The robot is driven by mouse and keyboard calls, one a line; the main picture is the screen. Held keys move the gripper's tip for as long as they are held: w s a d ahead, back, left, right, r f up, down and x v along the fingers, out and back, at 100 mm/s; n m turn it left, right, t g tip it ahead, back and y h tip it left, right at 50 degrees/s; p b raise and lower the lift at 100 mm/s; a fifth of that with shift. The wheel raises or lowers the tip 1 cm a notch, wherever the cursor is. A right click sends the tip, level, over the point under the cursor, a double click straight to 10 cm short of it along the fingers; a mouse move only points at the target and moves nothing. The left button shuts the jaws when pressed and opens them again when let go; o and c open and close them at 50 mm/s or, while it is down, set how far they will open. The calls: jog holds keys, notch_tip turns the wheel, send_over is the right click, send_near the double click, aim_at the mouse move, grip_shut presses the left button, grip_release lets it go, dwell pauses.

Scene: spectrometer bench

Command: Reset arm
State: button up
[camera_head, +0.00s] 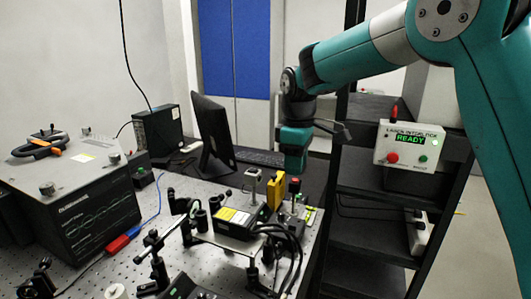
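My teal arm reaches in from the upper right and bends down at its wrist over the far right edge of the optical bench (165,197). My gripper (338,130) seems to be the dark part sticking out to the right of the wrist, in front of the black rack's post. It is small and seen from the side, so I cannot tell whether its fingers are open or shut. I see nothing held in it. It is above the bench and apart from the optics below.
A yellow-labelled laser module (237,222) and several optic posts stand below the wrist. A spectrometer box (80,210) is at left. A monitor (212,135) stands behind. The black rack (375,190) at right carries a white control box (408,146) reading READY.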

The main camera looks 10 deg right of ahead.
jog(key=s+a+m+y, duration=0.2)
jog(key=s, duration=1.3)
jog(key=s+a+r+m+y, duration=0.1)
jog(key=s+a+y, duration=0.1)
jog(key=s, duration=1.4)
jog(key=shift+s+a+m, duration=0.15)
jog(key=shift+a+m, duration=0.25)
jog(key=shift+a, duration=0.35)
